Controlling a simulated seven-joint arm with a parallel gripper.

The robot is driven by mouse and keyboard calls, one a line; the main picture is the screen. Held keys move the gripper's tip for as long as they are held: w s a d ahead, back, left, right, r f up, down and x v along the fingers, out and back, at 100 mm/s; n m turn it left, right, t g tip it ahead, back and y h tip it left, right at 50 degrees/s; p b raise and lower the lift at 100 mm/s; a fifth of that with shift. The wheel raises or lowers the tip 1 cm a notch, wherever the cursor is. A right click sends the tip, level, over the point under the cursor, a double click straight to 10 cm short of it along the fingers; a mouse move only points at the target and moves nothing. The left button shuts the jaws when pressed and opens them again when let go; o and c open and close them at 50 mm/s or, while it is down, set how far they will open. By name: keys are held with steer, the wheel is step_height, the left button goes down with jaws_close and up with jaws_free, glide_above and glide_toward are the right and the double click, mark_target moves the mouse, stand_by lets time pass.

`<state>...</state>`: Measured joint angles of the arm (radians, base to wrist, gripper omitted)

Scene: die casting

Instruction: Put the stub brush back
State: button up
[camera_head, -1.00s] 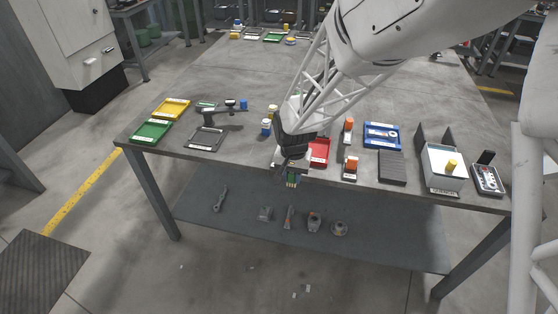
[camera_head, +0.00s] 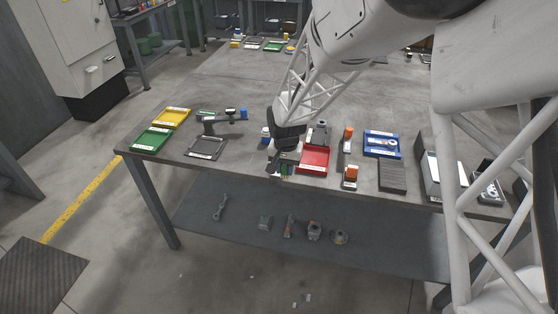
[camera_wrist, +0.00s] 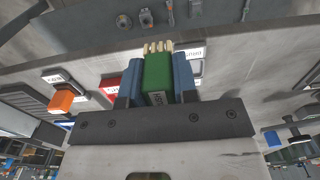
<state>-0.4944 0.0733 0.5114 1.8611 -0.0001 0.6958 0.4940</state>
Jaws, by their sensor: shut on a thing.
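The stub brush is a small green block with pale bristles, seen in the wrist view (camera_wrist: 158,74) with a small label on its side. My gripper (camera_wrist: 157,82) is shut on it, with a blue finger on each side and the bristles pointing away from the palm. In the head view my gripper (camera_head: 282,168) is at the table's front edge, just left of the red tray (camera_head: 314,160). The brush shows there as a small green patch (camera_head: 285,169) under the gripper. Whether the brush touches the table cannot be told.
Orange-topped items (camera_head: 350,173) and a dark ribbed block (camera_head: 392,177) stand right of the red tray, with a blue tray (camera_head: 382,144) behind. Left are green (camera_head: 151,139), yellow (camera_head: 172,117) and dark (camera_head: 206,148) trays. A lower shelf (camera_head: 270,240) holds several metal parts.

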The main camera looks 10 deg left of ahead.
steer(key=w+a, duration=0.1)
steer(key=w, duration=0.1)
steer(key=w+a, duration=0.1)
steer(key=w, duration=0.2)
steer(key=w+a, duration=0.1)
steer(key=w, duration=0.1)
steer(key=shift+w+a+f, duration=0.15)
steer(key=shift+a+f, duration=0.25)
steer(key=shift+f, duration=1.75)
steer(key=shift+f, duration=0.1)
steer(key=o, duration=0.9)
step_height(320, 180, up, 12)
steer(key=shift+r, duration=0.1)
